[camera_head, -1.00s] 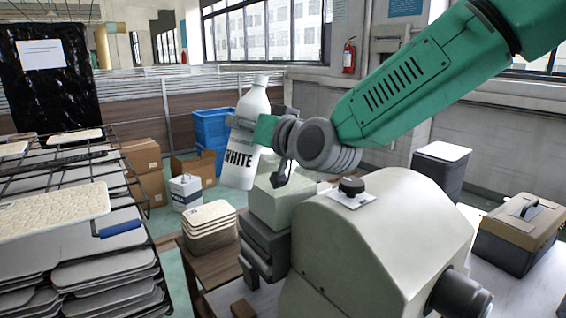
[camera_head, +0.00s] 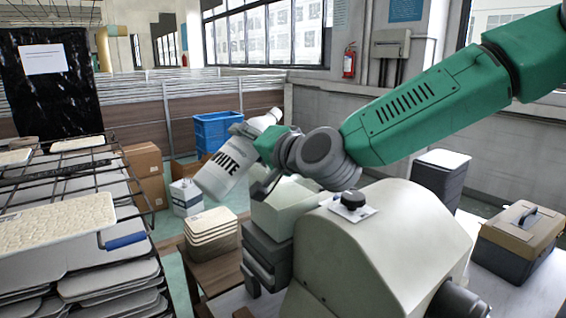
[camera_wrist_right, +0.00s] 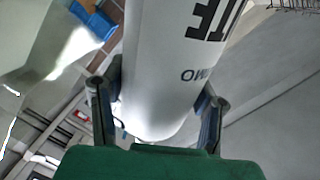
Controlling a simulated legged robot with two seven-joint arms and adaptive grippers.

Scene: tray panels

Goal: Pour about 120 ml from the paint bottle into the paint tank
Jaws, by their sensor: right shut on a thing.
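The paint bottle (camera_head: 225,170) is white with a dark "WHITE" label. My right gripper (camera_head: 247,133) is shut around its upper part and holds it in the air. The bottle leans, with its neck to the upper right and its base to the lower left. In the right wrist view the bottle (camera_wrist_right: 165,75) sits between the two fingers. A pale, box-shaped container (camera_head: 284,213), likely the paint tank, stands below and right of the bottle, against the cream machine. Its inside is hidden. My left gripper is not in view.
The rounded cream machine (camera_head: 375,240) with a black knob stands in front. A stack of trays (camera_head: 212,228) lies beside it. A wire rack (camera_head: 60,215) with panels fills the left. A toolbox (camera_head: 520,238) is at the right. A blue bin (camera_head: 216,132) is behind.

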